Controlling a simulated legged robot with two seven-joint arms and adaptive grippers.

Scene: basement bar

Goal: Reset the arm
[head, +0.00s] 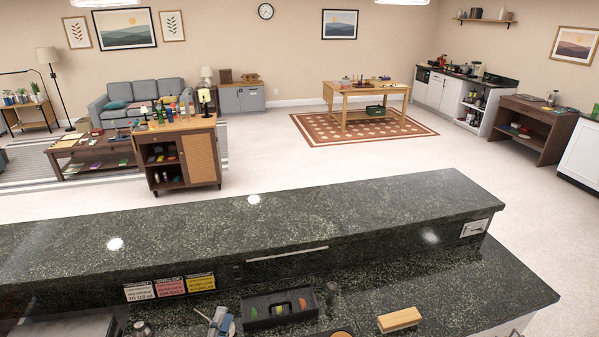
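The fingers are too small to tell open from shut. My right gripper is not in view.
The black tray holds green, orange and red pieces. A wooden block (400,320) lies to its right, and a metal rounded object (142,329) is at lower left. A raised stone ledge (330,213) runs behind, mostly bare. Three small signs (170,286) stand against it.

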